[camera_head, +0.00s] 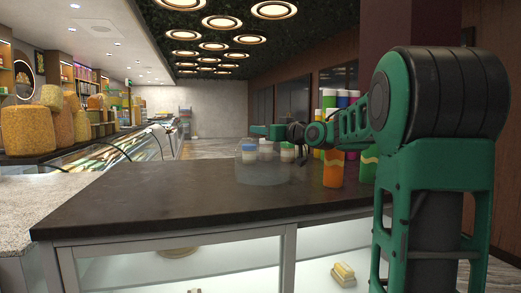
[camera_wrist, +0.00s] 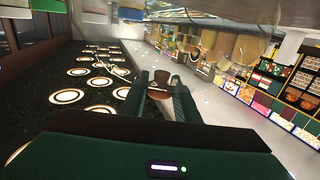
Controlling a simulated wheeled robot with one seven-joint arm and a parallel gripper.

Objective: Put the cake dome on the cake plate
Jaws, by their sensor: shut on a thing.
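My gripper (camera_wrist: 163,92) is shut on a brown knob-like piece (camera_wrist: 160,80), seen between its two fingers in the wrist view. I take this to be the handle of the cake dome; its clear body cannot be made out there. In the head view my gripper (camera_head: 258,130) reaches left over the far part of the dark counter. A faint, clear round glass shape (camera_head: 262,172) shows just below it, in front of some jars. I cannot tell whether it is the dome or the cake plate, or whether it touches the counter.
Jars with blue (camera_head: 249,148), green and white lids stand by the glass shape. Tall orange (camera_head: 333,170) and other coloured containers stand to the right, close to my arm. The near and left parts of the dark counter (camera_head: 150,200) are clear.

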